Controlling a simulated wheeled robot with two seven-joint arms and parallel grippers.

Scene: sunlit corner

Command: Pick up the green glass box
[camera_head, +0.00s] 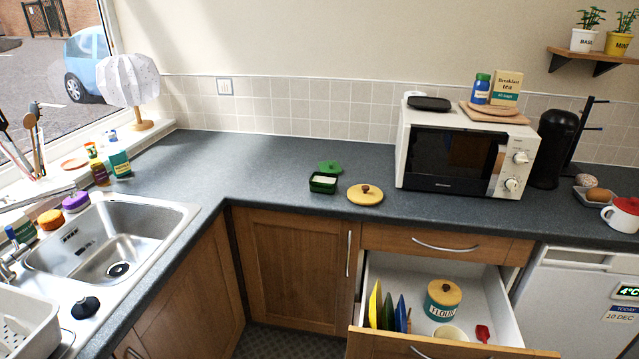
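The green glass box (323,189) stands on the dark grey worktop, near the front edge and left of the microwave. It is a small dark green rectangular box with its top open and something whitish inside. A round green lid (330,167) lies just behind it. Neither of my grippers shows in the head view, so their distance from the box cannot be seen.
A round wooden lid (365,196) lies right of the box. The microwave (453,150) stands farther right. Below, an open drawer (456,263) juts out, holding a flour jar (442,300) and colored plates. The sink (118,238) is left. Worktop left of the box is clear.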

